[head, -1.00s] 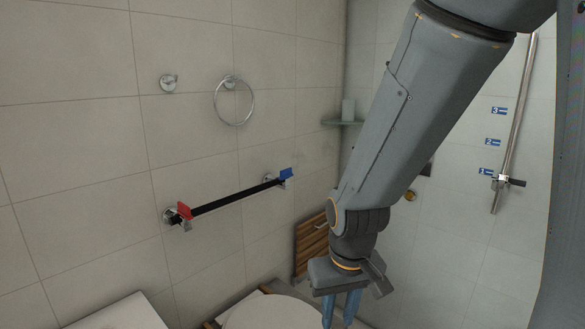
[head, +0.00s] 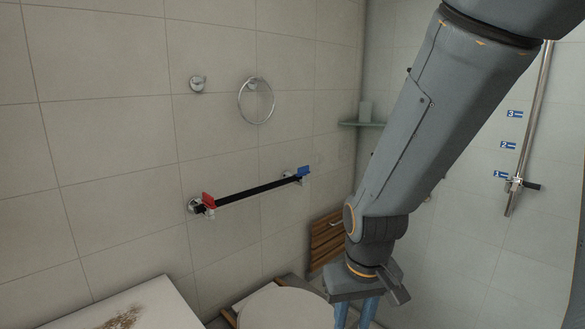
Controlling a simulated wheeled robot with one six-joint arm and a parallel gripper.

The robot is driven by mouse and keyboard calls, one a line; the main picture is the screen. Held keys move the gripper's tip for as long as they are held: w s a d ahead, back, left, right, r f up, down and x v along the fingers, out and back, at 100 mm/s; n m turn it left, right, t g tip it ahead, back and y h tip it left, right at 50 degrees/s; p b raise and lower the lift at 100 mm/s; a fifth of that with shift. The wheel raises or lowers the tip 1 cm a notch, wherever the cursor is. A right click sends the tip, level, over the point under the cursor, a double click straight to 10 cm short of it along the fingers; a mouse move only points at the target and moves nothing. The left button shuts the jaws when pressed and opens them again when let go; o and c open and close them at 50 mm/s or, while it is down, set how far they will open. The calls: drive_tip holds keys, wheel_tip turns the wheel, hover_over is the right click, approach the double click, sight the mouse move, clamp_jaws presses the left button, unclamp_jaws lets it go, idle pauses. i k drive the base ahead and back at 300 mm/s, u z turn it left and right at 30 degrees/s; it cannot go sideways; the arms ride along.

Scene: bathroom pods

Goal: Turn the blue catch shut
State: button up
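The blue catch (head: 303,171) sits at the right end of a black bar (head: 250,191) fixed along the tiled wall. A red catch (head: 209,200) sits at the bar's left end. The blue catch appears tilted up off the bar's line; its exact seating is too small to tell. My gripper (head: 354,316) hangs pointing down, to the right of and below the blue catch and well apart from it. Its two blue fingers are spaced apart with nothing seen between them; the tips run to the bottom edge of the picture.
A toilet lid (head: 287,308) lies low in front. A white surface with a brown stain (head: 122,319) is at lower left. A wooden slatted panel (head: 326,240) stands under the bar's right end. A towel ring (head: 256,101), hook (head: 197,84) and glass shelf (head: 362,124) are on the walls above.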

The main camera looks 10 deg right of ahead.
sight(303, 171)
drive_tip(key=k, duration=0.3)
drive_tip(key=z, duration=1.6)
drive_tip(key=i, duration=1.15)
drive_tip(key=u, duration=1.6)
